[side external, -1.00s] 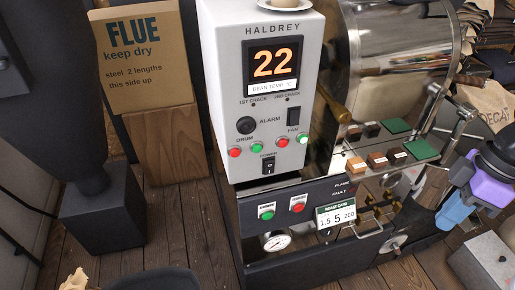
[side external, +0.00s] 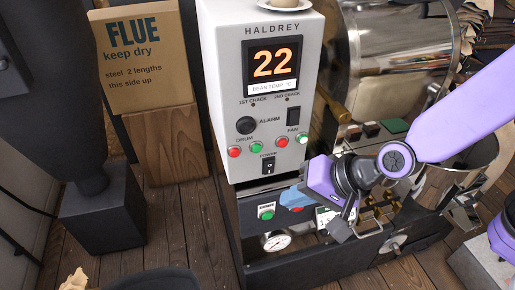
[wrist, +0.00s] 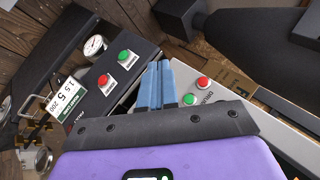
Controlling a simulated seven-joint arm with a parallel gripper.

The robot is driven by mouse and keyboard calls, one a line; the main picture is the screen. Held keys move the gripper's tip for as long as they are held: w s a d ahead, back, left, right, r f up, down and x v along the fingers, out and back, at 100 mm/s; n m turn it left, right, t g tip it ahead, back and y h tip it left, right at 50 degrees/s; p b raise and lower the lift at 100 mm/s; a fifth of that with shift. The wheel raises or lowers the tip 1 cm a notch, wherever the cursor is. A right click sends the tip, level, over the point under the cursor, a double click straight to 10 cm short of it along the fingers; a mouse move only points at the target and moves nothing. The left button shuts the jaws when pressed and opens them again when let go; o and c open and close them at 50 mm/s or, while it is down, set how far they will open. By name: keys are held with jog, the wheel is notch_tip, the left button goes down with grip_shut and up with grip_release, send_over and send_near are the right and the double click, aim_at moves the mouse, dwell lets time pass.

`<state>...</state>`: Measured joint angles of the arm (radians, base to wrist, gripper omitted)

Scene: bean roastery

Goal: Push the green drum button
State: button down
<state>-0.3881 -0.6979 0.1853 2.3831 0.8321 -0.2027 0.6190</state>
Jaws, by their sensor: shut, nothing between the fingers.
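The green drum button (side external: 256,148) is on the white HALDREY control box, right of the red drum button (side external: 234,152) under the DRUM label. My gripper (side external: 284,197) is shut and empty, its blue fingers pointing left, below the box and in front of the lower dark panel. It is apart from the green drum button, lower and to the right in the side view. In the wrist view the fingers (wrist: 159,68) show pressed together, with the green drum button (wrist: 190,99) just right of them and the red one (wrist: 202,82) beyond it.
The lower panel has another green button (side external: 266,212) and a red button (side external: 297,208), partly behind my fingers. A dial gauge (side external: 277,240) is below. A power switch (side external: 268,165) and the fan buttons (side external: 282,142) are close to the drum pair. A cardboard box (side external: 146,55) stands left.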

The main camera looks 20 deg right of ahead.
aim_at(257, 148)
jog(key=shift+w+a+f+m+t+h, duration=0.35)
jog(key=shift+w+m+t, duration=0.2)
jog(key=shift+m, duration=0.5)
jog(key=shift+w+a+f+m+t+h, duration=0.15)
jog(key=shift+w+a+m+t+h, duration=0.15)
jog(key=shift+w+m+t+h, duration=0.5)
jog(key=shift+w+a+f+m+t+h, duration=0.15)
jog(key=shift+a+f+m+t, duration=0.25)
jog(key=shift+m, duration=0.85)
jog(key=shift+d+r, duration=0.1)
jog(key=shift+r, duration=0.05)
jog(key=w, duration=0.9)
jog(key=shift+w, duration=0.35)
jog(key=shift+w, duration=0.45)
dwell(0.8)
jog(key=shift+s, duration=0.9)
